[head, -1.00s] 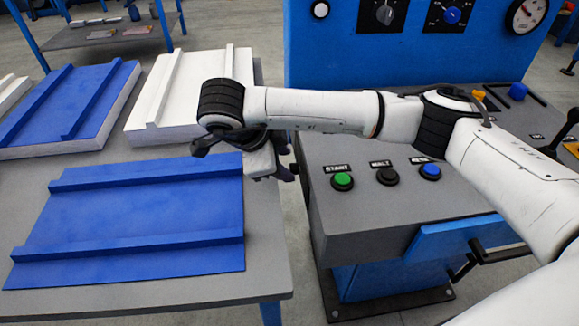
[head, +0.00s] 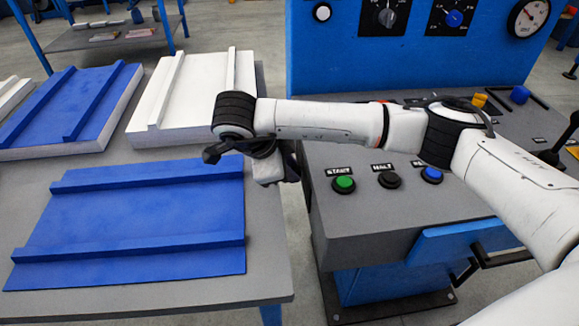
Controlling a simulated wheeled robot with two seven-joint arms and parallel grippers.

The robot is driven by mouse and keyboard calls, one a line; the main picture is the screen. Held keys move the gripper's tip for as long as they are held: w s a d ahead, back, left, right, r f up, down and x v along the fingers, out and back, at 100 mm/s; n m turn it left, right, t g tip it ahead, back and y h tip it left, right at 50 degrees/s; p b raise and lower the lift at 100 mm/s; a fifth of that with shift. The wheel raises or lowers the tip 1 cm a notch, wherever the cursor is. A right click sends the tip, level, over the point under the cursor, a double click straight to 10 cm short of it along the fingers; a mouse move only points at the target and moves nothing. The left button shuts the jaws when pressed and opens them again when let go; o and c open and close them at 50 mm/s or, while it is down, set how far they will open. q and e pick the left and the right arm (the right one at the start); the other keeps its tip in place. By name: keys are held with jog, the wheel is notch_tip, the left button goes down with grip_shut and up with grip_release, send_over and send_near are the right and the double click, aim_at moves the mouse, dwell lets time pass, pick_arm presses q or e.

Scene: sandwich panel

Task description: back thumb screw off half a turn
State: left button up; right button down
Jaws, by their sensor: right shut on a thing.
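My right gripper (head: 291,169) hangs down at the left side of the grey machine console (head: 345,222), beside the gap between console and table. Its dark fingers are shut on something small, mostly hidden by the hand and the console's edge. From its place at the far part of the console's left side, this is the back thumb screw, but the screw itself does not show clearly. I cannot see its turn angle. My left gripper is not in view.
The console has green, black and blue buttons (head: 344,184) close to my right forearm. A blue ribbed panel (head: 140,225) lies on the grey table (head: 150,306). White (head: 205,85) and blue (head: 60,115) panels lie behind it. A blue cabinet (head: 330,75) stands at the back.

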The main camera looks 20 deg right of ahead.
jog(key=shift+r, duration=0.1)
jog(key=shift+w+d+n+g+y, duration=0.1)
jog(key=shift+w+n+g+y, duration=0.2)
jog(key=shift+g, duration=0.75)
jog(key=shift+w+n+g+y, duration=0.2)
jog(key=shift+g+y, duration=0.15)
jog(key=shift+g, duration=0.75)
jog(key=shift+w+d+n+g+y, duration=0.1)
jog(key=shift+w+n+g+y, duration=0.2)
jog(key=shift+g, duration=0.75)
jog(key=c, duration=1.6)
grip_release()
jog(key=shift+o, duration=0.2)
jog(key=shift+r, duration=0.1)
